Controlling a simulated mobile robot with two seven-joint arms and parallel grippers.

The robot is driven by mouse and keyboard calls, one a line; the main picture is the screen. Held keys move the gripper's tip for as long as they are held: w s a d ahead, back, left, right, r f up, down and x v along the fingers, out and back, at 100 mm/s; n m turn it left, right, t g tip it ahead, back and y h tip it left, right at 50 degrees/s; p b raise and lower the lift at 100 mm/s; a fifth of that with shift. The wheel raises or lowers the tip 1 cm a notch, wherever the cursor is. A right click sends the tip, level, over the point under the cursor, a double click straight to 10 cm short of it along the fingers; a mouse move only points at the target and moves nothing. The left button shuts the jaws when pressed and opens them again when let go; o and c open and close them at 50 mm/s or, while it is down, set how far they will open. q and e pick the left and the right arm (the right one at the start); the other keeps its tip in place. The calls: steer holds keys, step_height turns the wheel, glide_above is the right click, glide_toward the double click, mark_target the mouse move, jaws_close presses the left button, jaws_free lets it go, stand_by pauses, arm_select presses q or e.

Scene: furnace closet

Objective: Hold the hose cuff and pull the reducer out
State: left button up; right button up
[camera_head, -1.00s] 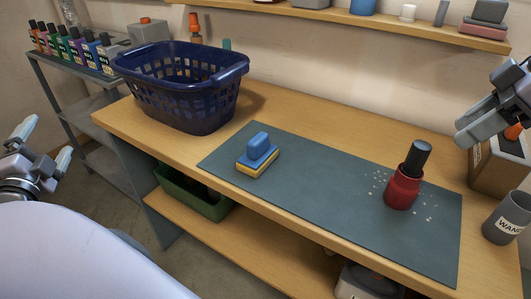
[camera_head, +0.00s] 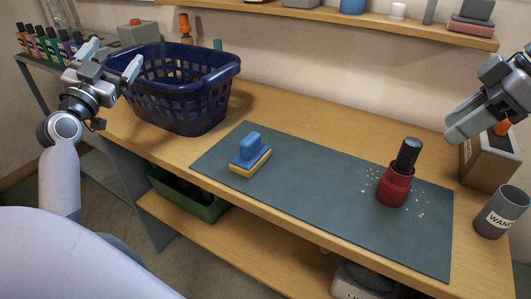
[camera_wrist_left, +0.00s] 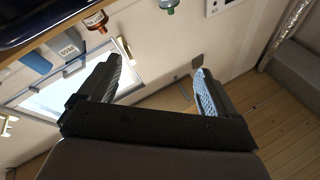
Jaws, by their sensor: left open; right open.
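A red hose cuff (camera_head: 394,188) stands upright on the dark mat's right half. A black tube, apparently the reducer (camera_head: 407,154), sticks up out of its top, leaning slightly right. My left gripper (camera_head: 110,60) is open and empty, raised in front of the blue basket, far left of the cuff. Its two spread fingers also show in the left wrist view (camera_wrist_left: 157,70) with nothing between them. My right gripper (camera_head: 458,122) is open and empty, above and to the right of the cuff, apart from it.
Pale crumbs lie around the cuff on the mat (camera_head: 300,200). A blue and yellow brush or sponge (camera_head: 250,155) lies on its left part. A blue basket (camera_head: 190,95) stands at the back left. A grey cup (camera_head: 497,215) and a brown box (camera_head: 490,160) stand at right. The mat's middle is clear.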

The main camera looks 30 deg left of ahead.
arm_select(q)
steer(key=w+d+r+m+t+h, duration=0.1)
steer(key=w+d+r+m+h, duration=0.2)
steer(key=d+r+h, duration=0.5)
steer(key=w+d+r+m+t+h, duration=0.1)
steer(key=w+d+r+m+h, duration=0.3)
steer(key=d+r+h, duration=0.45)
steer(key=g+h, duration=0.1)
steer(key=g, duration=1)
glide_above(390, 172)
steer(key=w+a, duration=0.2)
steer(key=a, duration=0.6)
step_height(390, 172, down, 22)
steer(key=s+d+f, duration=0.1)
steer(key=d+f, duration=0.1)
steer(key=f, duration=0.1)
steer(key=s+d+f+g, duration=0.1)
steer(key=d+f, duration=0.1)
steer(key=f, duration=0.1)
steer(key=s+d+f+g+y, duration=0.1)
steer(key=d+f, duration=0.1)
steer(key=f, duration=0.1)
steer(key=shift+s+d+f+m, duration=0.2)
steer(key=shift+s+f+m, duration=0.1)
steer(key=shift+s+f, duration=0.05)
steer(key=shift+x, duration=3.6)
